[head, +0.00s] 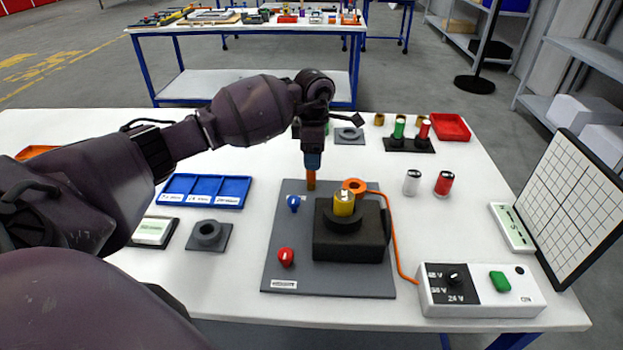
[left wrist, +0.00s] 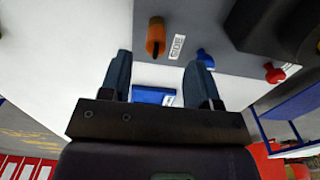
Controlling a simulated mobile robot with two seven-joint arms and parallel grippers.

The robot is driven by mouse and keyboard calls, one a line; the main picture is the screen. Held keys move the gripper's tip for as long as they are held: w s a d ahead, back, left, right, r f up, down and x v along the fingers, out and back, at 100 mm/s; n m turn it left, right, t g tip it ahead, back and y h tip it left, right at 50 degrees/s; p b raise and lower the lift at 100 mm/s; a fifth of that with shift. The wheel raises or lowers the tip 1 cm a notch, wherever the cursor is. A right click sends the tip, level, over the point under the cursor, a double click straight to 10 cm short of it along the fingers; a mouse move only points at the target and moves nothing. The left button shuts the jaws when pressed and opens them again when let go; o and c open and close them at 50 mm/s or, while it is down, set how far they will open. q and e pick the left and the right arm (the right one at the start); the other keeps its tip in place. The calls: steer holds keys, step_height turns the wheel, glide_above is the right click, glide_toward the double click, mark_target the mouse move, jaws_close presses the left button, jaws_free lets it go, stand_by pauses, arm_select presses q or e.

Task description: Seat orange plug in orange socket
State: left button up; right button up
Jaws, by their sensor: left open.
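An upright orange cylinder (head: 311,179) stands near the far left edge of the grey board (head: 330,278). It also shows in the left wrist view (left wrist: 156,38), with a dark tip. An orange ring (head: 354,186) with an orange cable lies to its right, behind the black block. I cannot tell for sure which orange piece is plug and which is socket. My left gripper (head: 313,160) points down right above the cylinder. In the left wrist view its two fingers (left wrist: 162,72) are apart with nothing between them, and the cylinder is beyond the fingertips. My right gripper is not in view.
A black block (head: 350,243) carries a yellow cylinder (head: 344,203). A blue knob (head: 293,203) and red knob (head: 286,256) stand left of it. The orange cable (head: 401,250) runs to a switch box (head: 480,292). A blue tray (head: 207,190) lies left of the board.

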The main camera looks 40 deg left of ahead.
mark_target(311, 173)
arm_select(q)
steer(key=shift+a+f, duration=0.2)
steer(key=shift+f, duration=1.45)
steer(key=shift+a+f, duration=0.2)
steer(key=shift+f, duration=1.45)
steer(key=shift+c, duration=0.4)
steer(key=c, duration=0.9)
steer(key=shift+r, duration=0.1)
steer(key=shift+c, duration=0.2)
